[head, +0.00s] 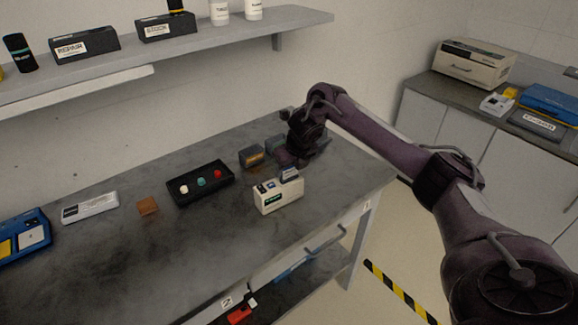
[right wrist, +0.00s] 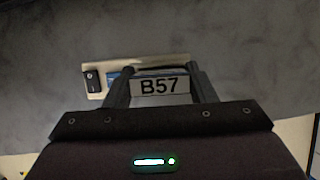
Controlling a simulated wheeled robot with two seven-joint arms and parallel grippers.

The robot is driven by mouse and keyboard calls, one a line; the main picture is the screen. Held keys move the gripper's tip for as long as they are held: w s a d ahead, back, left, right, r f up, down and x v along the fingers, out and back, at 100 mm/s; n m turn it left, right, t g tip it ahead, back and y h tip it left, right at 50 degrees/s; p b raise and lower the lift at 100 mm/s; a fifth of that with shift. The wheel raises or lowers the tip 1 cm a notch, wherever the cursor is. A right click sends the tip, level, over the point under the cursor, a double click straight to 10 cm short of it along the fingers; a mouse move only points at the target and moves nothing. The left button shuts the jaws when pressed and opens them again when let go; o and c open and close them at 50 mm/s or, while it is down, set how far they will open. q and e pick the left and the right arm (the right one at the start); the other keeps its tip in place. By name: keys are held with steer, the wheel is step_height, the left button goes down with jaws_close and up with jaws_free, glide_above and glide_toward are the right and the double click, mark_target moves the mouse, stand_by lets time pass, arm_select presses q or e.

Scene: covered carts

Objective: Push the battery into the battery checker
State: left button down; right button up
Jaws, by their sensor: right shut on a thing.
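The battery checker (head: 281,196) is a beige box with a small dark display on its front, standing on the grey workbench. It also shows beyond the fingers in the right wrist view (right wrist: 92,92). The battery (head: 291,175) is a grey-blue block at the right end of the checker's top. My right gripper (right wrist: 160,85) is shut on the battery, a finger on each side of the label. In the head view the gripper (head: 289,160) is just behind the checker. How deep the battery sits in the checker cannot be told.
Two dark blocks (head: 251,157) (head: 275,145) stand behind the checker. A black tray (head: 200,183) with white, teal and red knobs lies left of it, then a brown square (head: 147,206) and a white device (head: 90,207). The bench front (head: 215,245) is clear. A shelf (head: 200,42) hangs above.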

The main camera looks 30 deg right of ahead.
mark_target(293, 182)
steer(key=shift+f+b, duration=0.3)
steer(key=shift+f, duration=0.3)
steer(key=o, duration=1.2)
steer(key=shift+r, duration=0.1)
steer(key=shift+s+r, duration=0.15)
steer(key=shift+r, duration=0.35)
steer(key=b+v, duration=0.1)
steer(key=v, duration=0.3)
steer(key=shift+d+r, duration=0.1)
steer(key=shift+r, duration=0.1)
steer(key=shift+p+v, duration=0.75)
steer(key=shift+v, duration=0.45)
